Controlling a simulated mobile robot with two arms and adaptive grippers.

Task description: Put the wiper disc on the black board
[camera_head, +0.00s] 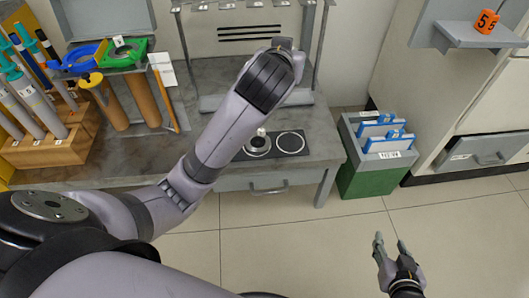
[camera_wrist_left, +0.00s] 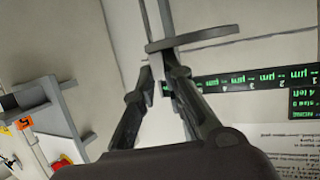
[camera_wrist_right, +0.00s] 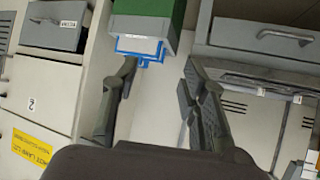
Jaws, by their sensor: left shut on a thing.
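My left gripper (camera_wrist_left: 160,76) is shut on a grey disc, which looks like the wiper disc (camera_wrist_left: 195,37); the disc shows nearly edge-on beyond the fingertips in the left wrist view. In the head view my left arm reaches up over the workbench and hides the held disc. The black board (camera_head: 291,143) lies on the bench near its front right edge, with two ring outlines. A round silver piece with a pale knob (camera_head: 259,141) sits on its left ring; the right ring is empty. My right gripper (camera_head: 391,244) is open and empty over the floor, also seen in the right wrist view (camera_wrist_right: 160,70).
A wooden rack (camera_head: 55,140) with several grey rods stands on the bench's left, near blue and green ring tools (camera_head: 128,50). A green bin (camera_head: 375,175) with blue-framed pieces stands right of the bench. A black display with green text (camera_wrist_left: 250,80) shows behind the held disc.

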